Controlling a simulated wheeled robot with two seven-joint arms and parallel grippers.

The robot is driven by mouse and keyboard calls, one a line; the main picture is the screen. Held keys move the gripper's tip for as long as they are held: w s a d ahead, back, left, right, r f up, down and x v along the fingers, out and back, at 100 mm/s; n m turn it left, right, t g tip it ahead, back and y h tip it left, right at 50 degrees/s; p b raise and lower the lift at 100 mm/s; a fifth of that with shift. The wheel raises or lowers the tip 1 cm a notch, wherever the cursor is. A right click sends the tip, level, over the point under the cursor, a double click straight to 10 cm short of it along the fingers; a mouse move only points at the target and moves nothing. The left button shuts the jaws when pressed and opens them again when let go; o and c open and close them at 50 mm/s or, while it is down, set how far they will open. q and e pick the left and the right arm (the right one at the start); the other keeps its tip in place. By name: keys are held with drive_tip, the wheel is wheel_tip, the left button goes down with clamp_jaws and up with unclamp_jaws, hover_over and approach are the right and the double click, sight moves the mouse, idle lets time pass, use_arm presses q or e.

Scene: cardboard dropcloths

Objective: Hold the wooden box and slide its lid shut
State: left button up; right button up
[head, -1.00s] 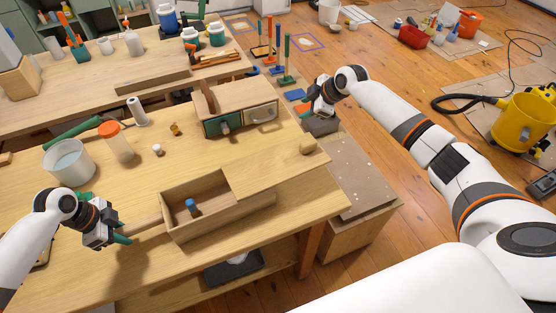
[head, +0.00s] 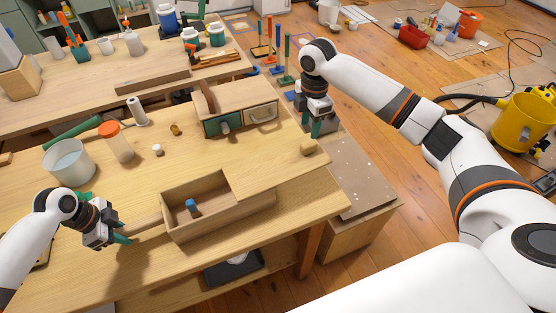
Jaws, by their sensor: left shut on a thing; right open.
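The wooden box (head: 210,225) sits near the front edge of the workbench, its left part uncovered. A small blue-topped object (head: 192,206) shows inside. The pale lid (head: 275,172) covers the box's right part and juts out to the right. A light wooden knob-like block (head: 308,147) stands at its far right end. My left gripper (head: 122,238) is shut at the box's left side, on a wooden bar (head: 148,226) that reaches the box; the exact contact is partly hidden. My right gripper (head: 316,130) points down, open and empty, just beyond the block.
A drawer unit (head: 234,112) stands behind the box. A white pail (head: 68,163), an orange-capped jar (head: 116,143) and a small white piece (head: 157,150) stand at the back left. A lower cabinet (head: 355,190) stands right of the bench.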

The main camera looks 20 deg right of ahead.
sight(308, 141)
drive_tip(key=shift+f, duration=3.75)
drive_tip(key=c, duration=0.8)
drive_tip(key=shift+s+a, duration=0.2)
drive_tip(key=shift+a, duration=2.5)
drive_tip(key=shift+s+a, duration=0.2)
drive_tip(key=shift+a, duration=2.3)
